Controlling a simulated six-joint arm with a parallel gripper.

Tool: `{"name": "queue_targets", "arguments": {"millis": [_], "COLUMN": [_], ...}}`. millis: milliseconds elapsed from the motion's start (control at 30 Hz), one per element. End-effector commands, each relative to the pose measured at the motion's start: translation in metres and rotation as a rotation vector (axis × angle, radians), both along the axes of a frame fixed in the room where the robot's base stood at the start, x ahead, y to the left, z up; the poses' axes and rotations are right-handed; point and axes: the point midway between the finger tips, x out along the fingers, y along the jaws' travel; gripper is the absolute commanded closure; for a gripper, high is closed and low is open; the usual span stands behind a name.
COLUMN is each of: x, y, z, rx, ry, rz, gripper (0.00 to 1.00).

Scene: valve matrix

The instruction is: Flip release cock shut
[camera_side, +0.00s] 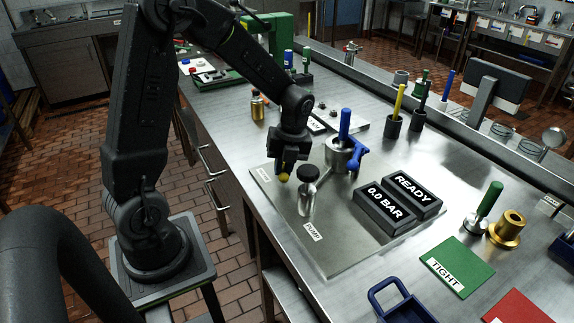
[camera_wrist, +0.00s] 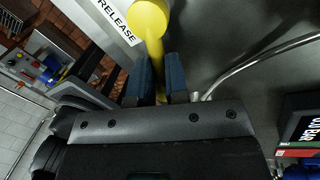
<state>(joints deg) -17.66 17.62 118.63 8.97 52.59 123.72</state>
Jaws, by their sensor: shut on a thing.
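The release cock has a yellow lever with a round yellow knob (camera_wrist: 150,18), seen at the top of the wrist view. A white RELEASE label (camera_wrist: 118,22) lies beside it on the left. My gripper (camera_wrist: 161,70) has its two blue-padded fingers on either side of the yellow lever and is shut on it. In the side view my gripper (camera_side: 284,169) is low over the left part of the metal plate (camera_side: 345,250), with a bit of the yellow knob (camera_side: 285,178) showing below it. The cock's body is mostly hidden by the gripper.
A black-topped pump part (camera_side: 308,176) stands close to the right of my gripper. Behind it is a metal cup with a blue handle (camera_side: 358,150). Black displays read READY (camera_side: 412,188) and 0.0 BAR (camera_side: 385,203). A green TIGHT mat (camera_side: 455,265) lies at the front right.

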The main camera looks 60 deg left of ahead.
Motion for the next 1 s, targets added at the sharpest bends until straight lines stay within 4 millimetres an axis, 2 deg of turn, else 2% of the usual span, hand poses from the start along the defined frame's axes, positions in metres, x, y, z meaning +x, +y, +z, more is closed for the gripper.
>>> {"name": "queue_targets", "arguments": {"millis": [267, 300, 567, 833, 1000], "x": [-0.001, -0.001, -0.001, 0.0, 0.004], "y": [-0.003, -0.003, -0.002, -0.001, -0.002], "z": [0.0, 0.0, 0.0, 0.002, 0.019], "rx": [-0.006, -0.006, -0.004, -0.002, 0.0], "ry": [0.005, 0.005, 0.004, 0.002, -0.003], "rz": [-0.016, -0.016, -0.013, -0.011, -0.011], "gripper": [1.0, 0.85, 0.6, 0.6, 0.6]}}
